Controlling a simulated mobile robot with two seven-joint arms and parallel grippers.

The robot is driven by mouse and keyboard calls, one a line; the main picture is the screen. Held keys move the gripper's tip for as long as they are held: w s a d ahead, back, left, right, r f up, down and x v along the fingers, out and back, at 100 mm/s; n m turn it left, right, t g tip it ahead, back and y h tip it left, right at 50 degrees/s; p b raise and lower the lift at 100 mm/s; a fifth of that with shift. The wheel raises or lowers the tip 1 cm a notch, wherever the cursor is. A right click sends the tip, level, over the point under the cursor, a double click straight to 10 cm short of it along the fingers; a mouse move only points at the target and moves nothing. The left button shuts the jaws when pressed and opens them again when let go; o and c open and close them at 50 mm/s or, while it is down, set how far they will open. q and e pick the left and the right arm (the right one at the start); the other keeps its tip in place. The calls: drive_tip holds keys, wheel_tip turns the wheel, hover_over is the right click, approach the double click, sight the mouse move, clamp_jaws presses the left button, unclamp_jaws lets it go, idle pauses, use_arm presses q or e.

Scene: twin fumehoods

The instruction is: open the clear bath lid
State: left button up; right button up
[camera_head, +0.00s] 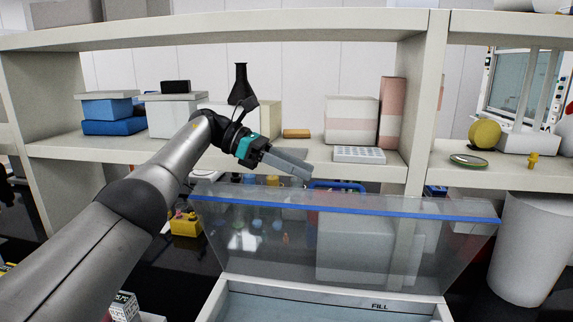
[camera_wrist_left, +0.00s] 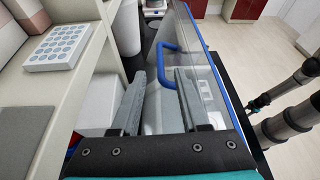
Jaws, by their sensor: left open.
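The clear bath lid (camera_head: 270,235) stands raised and tilted over the white bath (camera_head: 335,301), with a blue strip along its upper edge. Its blue handle (camera_head: 338,185) shows near that edge; the left wrist view also shows the handle (camera_wrist_left: 166,58) just beyond my fingers. My left gripper (camera_head: 306,172) is open above the lid's top edge, left of the handle. In the left wrist view its two fingers (camera_wrist_left: 160,85) are apart, with the clear panel beyond and nothing clearly held. At the right of that view, part of my right arm shows; its jaws are too small to read.
A shelf (camera_head: 300,150) behind the lid holds boxes, a dark flask (camera_head: 241,85) and a white well rack (camera_head: 359,155). The rack is close to my left gripper. A white cylinder (camera_head: 528,245) stands right of the bath. A yellow box (camera_head: 186,224) is at the left.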

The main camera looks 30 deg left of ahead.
use_arm(q)
drive_tip(key=shift+p+v, duration=0.3)
drive_tip(key=shift+v, duration=1.25)
drive_tip(key=shift+r, duration=0.1)
